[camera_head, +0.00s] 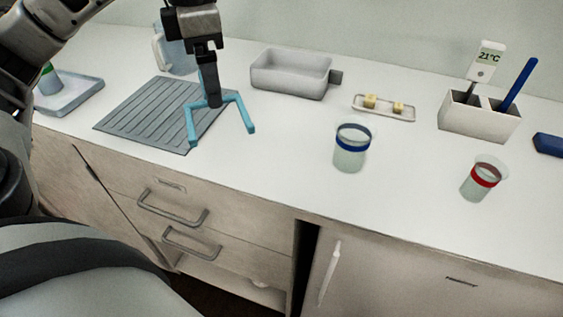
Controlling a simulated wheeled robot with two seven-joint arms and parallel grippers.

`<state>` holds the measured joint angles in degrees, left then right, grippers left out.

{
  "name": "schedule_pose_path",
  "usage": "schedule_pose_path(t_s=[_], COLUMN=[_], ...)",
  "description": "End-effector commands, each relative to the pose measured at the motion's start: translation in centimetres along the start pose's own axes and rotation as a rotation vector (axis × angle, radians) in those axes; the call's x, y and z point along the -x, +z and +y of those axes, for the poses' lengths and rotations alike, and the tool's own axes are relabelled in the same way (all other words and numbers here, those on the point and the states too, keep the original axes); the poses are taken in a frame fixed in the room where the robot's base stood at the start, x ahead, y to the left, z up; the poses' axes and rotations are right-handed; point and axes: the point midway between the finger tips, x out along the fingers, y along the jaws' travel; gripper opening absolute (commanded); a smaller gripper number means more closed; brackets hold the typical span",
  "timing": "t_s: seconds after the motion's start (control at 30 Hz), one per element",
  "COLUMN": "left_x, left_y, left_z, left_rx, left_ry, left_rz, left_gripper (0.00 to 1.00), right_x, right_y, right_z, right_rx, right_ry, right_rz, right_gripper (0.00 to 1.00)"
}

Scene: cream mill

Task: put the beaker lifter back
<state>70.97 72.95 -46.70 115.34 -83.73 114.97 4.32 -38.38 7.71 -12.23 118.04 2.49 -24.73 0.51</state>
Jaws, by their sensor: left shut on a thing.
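The beaker lifter, a light blue two-pronged fork (191,125) on a dark upright handle, hangs from my left gripper (207,46). The gripper is shut on the handle's top, with the prongs low over the right part of the grey ribbed mat (125,125). I cannot tell whether the prongs touch the mat or counter. A glass beaker with a blue band (350,158) stands to the right, apart from the lifter. A glass beaker with a red band (478,184) stands farther right. My right gripper is not in view.
Behind are a clear jug (178,58), a grey basin (288,82) and a small tray (384,114) with two yellowish blocks. A holder (470,119) with a thermometer and blue stick stands right. Another tray (70,101) is at left. The counter's middle front is clear.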

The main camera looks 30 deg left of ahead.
Motion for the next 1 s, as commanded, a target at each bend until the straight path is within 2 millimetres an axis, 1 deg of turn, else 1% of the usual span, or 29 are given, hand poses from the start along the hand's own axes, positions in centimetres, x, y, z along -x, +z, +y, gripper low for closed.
schedule_pose_path(t_s=[0.03, 0.1, 0.2, 0.3, 0.37, 0.43, 0.47, 0.57, 0.7, 0.83, 0.9, 1.0], left_x=[-0.8, -1.0, -1.1, -1.0, -1.0, -1.0, -1.1, -1.8, -3.2, -4.7, -6.4, -8.1], left_y=[-1.3, -2.8, -4.3, -5.4, -5.7, -5.5, -5.1, -3.3, 0.2, 3.4, 4.3, 5.7], left_z=[0.6, 1.1, 1.6, 1.9, 1.9, 1.9, 1.9, 1.4, 0.8, 0.2, 0.1, -0.1], left_rx=[0.163, 0.378, 0.622, 0.782, 0.84, 0.877, 0.884, 0.885, 0.883, 0.884, 0.887, 0.888], left_ry=[0.001, 0.001, 0.0, -0.002, -0.003, -0.004, -0.005, -0.007, -0.007, -0.006, -0.005, -0.005], left_rz=[0.001, -0.001, -0.003, -0.005, -0.005, -0.005, -0.005, -0.005, -0.005, -0.005, -0.001, -0.003], left_gripper=[0.62, 0.62, 0.62, 0.62, 0.62, 0.62, 0.62, 0.62, 0.62, 0.62, 0.62, 0.62], right_x=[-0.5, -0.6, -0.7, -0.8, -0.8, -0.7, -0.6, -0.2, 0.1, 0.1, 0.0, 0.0], right_y=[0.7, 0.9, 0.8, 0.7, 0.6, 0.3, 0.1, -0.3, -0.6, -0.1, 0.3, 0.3], right_z=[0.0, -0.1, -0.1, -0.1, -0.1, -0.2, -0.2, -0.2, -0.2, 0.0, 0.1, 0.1], right_rx=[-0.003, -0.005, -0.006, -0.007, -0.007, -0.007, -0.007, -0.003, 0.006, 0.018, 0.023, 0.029], right_ry=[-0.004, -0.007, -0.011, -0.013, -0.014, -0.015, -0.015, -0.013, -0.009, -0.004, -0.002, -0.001], right_rz=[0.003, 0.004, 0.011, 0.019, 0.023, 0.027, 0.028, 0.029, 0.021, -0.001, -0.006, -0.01], right_gripper=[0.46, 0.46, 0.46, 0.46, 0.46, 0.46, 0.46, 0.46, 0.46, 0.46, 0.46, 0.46])
